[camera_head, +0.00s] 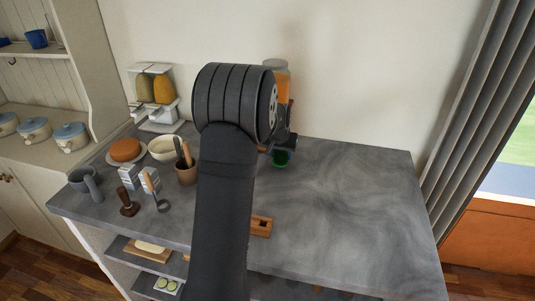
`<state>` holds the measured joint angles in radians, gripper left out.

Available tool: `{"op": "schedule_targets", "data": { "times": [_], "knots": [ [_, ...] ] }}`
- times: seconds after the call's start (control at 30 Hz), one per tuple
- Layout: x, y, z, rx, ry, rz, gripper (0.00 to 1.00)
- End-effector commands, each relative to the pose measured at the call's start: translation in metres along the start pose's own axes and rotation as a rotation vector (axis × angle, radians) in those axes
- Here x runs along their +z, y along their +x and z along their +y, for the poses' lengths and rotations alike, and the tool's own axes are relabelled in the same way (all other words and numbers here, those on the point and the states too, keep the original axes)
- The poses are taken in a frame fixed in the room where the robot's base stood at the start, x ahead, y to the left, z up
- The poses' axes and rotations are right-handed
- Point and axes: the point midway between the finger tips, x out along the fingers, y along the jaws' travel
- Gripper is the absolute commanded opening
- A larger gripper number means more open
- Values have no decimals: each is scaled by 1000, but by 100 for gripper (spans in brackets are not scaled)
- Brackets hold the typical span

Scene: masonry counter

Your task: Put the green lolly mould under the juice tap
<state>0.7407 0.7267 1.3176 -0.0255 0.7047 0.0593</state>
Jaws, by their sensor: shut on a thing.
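The green lolly mould (282,158) shows as a small green cup shape just right of my arm, in front of the juice dispenser. My gripper (286,143) is mostly hidden behind my own arm; its dark end shows right above the mould and is shut on it. The juice dispenser (283,88), with orange juice in a clear tank, stands by the back wall, largely covered by my wrist. Its tap is hidden, so I cannot tell whether the mould is under it or whether the mould touches the counter.
The grey marble counter (350,210) is clear on the right. On the left are a twin-tank dispenser (153,90), a cake (126,149), a bowl (162,149), a utensil pot (186,173) and a grey mug (85,183). A wooden block (261,226) lies near the front edge.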

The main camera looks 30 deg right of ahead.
Motion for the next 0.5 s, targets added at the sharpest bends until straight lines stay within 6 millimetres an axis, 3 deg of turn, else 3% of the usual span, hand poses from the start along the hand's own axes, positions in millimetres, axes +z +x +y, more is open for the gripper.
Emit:
{"op": "schedule_targets", "data": {
  "times": [0.27,0.43,0.5],
  "knots": [
    [-3,1,-23,-1,-1,1,20],
    [-6,2,-52,-1,-2,1,20],
    [-1,13,-50,0,1,-2,20]
  ]
}}
